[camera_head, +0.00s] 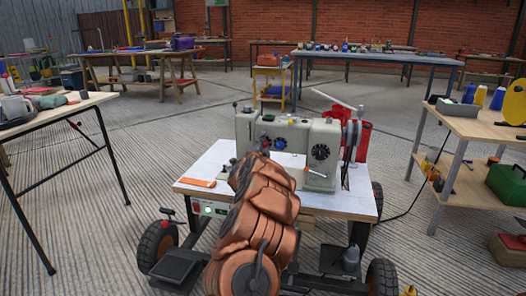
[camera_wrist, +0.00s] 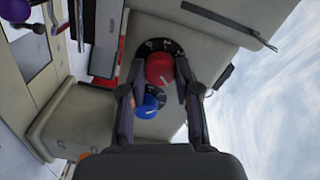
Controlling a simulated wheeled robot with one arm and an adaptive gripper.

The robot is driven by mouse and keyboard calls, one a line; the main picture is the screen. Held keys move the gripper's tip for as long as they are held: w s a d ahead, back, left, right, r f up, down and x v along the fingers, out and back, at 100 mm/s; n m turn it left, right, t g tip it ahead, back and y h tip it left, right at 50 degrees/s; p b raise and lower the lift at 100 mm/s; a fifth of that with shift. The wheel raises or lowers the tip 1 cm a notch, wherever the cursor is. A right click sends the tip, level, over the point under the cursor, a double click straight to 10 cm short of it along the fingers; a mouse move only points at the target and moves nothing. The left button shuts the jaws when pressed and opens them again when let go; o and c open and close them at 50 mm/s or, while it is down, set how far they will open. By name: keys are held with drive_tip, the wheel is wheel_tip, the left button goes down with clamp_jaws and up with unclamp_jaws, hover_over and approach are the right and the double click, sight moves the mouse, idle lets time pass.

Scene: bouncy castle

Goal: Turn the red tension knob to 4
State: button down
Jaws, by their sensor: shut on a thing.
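A beige sewing machine (camera_head: 326,142) stands on a white-topped cart in the head view. In the wrist view, the red tension knob (camera_wrist: 160,68) sits on a black dial with pale marks at the machine's beige face. The knob has a pale pointer line; the number it points to is too small to read. My gripper (camera_wrist: 160,75) has one finger on each side of the red knob and is shut on it. A blue knob (camera_wrist: 149,107) lies close by, between the fingers and nearer the palm.
The cart top (camera_head: 205,172) holds an orange-handled tool (camera_head: 198,183) at its left. Side tables (camera_head: 60,112) and (camera_head: 480,128) flank the cart, with open floor between.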

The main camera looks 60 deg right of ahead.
drive_tip(key=shift+f+m, duration=0.1)
drive_tip(key=shift+m, duration=0.4)
drive_tip(key=c, duration=0.8)
unclamp_jaws()
drive_tip(key=shift+d, duration=0.1)
drive_tip(key=shift+v, duration=6)
drive_tip(key=shift+s, duration=0.1)
